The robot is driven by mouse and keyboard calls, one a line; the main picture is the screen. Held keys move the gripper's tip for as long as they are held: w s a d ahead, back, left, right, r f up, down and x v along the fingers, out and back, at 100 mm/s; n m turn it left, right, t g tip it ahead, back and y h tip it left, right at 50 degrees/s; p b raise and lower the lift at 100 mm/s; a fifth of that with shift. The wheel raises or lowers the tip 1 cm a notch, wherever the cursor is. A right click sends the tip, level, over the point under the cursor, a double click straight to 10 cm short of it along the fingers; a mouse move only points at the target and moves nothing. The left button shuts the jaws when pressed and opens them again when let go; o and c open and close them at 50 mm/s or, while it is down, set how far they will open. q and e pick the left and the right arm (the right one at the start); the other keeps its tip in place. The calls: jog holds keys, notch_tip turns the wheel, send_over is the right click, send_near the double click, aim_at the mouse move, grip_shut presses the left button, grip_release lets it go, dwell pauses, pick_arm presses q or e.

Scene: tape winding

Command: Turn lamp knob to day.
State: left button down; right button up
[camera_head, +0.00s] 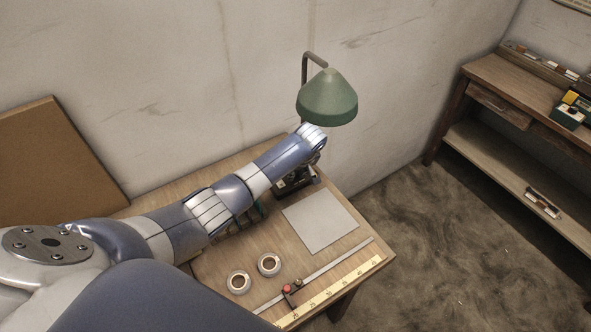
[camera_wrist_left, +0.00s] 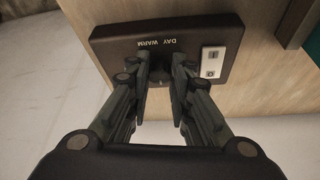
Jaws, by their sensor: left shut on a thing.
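The green desk lamp (camera_head: 328,100) stands at the back right of the wooden desk. In the left wrist view its black base (camera_wrist_left: 112,42) carries the printed words DAY and WARM and a white rocker switch (camera_wrist_left: 212,62). The dark knob (camera_wrist_left: 158,78) lies just under the lettering. My left gripper (camera_wrist_left: 160,73) has its two fingers closed on the knob, one on each side. The fingers cover much of it, and I cannot tell which word it points to. In the head view my left arm hides the knob and most of the base. My right gripper is not in view.
A pale sheet (camera_head: 320,221), two tape rolls (camera_head: 269,264) and (camera_head: 238,281), and a ruler strip (camera_head: 330,293) with a small slider (camera_head: 289,293) lie on the desk. A brown board (camera_head: 60,155) leans at left. A shelf bench (camera_head: 515,165) stands at right.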

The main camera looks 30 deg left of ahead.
pick_arm(q)
jog(key=c, duration=1.4)
grip_release()
jog(key=shift+v, duration=3.8)
